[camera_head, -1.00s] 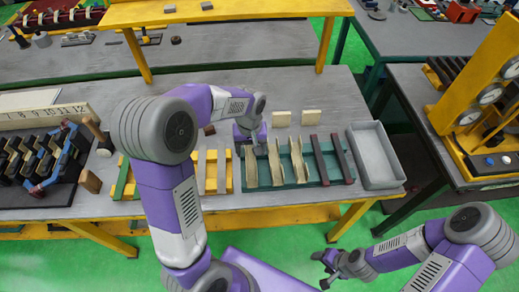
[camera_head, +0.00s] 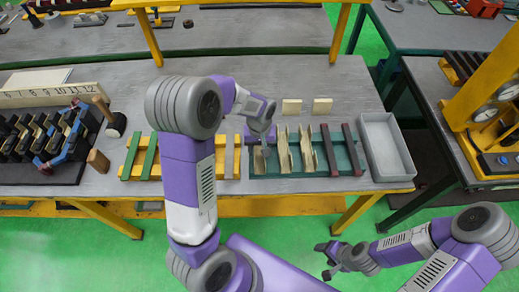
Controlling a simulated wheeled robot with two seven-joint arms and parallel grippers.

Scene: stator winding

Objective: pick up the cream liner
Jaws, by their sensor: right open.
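Cream channel-shaped liners stand side by side in a teal tray (camera_head: 341,159) near the table's front. The left liner (camera_head: 259,160) is partly hidden by my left gripper; a middle liner (camera_head: 284,153) and a right liner (camera_head: 307,152) show more fully. My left gripper (camera_head: 264,139) points down at the back end of the left liner. Its fingers are small and partly hidden by the wrist, so I cannot tell whether they are open or touch the liner. My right gripper (camera_head: 329,262) is open and empty, low in front of the table.
Two small cream blocks (camera_head: 292,106) lie behind the tray. Dark red bars lie across the tray's right part. An empty grey bin (camera_head: 386,147) stands right of it. A yellow rack (camera_head: 230,163) is left of it. A yellow frame (camera_head: 343,30) stands at the back.

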